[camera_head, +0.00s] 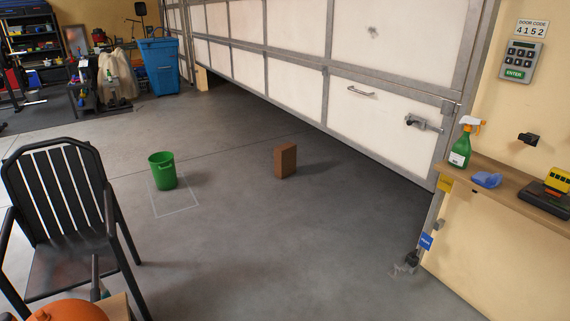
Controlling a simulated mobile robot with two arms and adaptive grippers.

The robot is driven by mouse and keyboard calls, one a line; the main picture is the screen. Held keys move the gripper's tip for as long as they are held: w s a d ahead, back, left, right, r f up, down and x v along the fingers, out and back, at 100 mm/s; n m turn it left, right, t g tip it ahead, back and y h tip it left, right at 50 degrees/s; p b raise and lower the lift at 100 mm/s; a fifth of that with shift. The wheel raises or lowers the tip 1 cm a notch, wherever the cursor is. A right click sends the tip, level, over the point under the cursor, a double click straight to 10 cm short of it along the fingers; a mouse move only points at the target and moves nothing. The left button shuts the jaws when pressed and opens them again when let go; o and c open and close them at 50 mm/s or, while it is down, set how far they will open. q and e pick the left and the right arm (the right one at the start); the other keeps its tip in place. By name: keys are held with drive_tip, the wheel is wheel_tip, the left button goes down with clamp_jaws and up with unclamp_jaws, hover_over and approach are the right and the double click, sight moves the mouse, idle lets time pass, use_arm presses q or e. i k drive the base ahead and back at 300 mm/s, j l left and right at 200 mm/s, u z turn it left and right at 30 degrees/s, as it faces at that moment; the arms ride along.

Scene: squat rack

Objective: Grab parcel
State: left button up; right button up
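A brown box-shaped parcel (285,161) stands upright on the grey concrete floor, in front of the white garage door, near the middle of the head view. Nothing covers it, and no gripper is near it. Neither my left nor my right gripper shows in this view.
A green bucket (162,171) stands left of the parcel at a marked floor square. A black slatted chair (62,190) fills the left foreground, with an orange round object (68,311) below. The white garage door (300,50) is partly raised. A shelf (490,178) juts out at right.

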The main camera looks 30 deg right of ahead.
sight(284, 154)
drive_tip(key=i+l+z, duration=0.2)
drive_tip(key=l, duration=0.2)
drive_tip(key=i+l+z, duration=0.2)
drive_tip(key=i+l, duration=0.4)
drive_tip(key=i, duration=0.25)
drive_tip(key=i+l, duration=0.25)
drive_tip(key=i, duration=0.3)
drive_tip(key=i+l, duration=0.25)
drive_tip(key=i, duration=0.25)
drive_tip(key=i+u, duration=0.35)
drive_tip(key=i, duration=1.35)
drive_tip(key=i+z, duration=0.35)
drive_tip(key=i, duration=0.2)
drive_tip(key=i+j+z, duration=0.35)
drive_tip(key=i, duration=0.15)
drive_tip(key=i+j+z, duration=0.35)
drive_tip(key=i, duration=0.2)
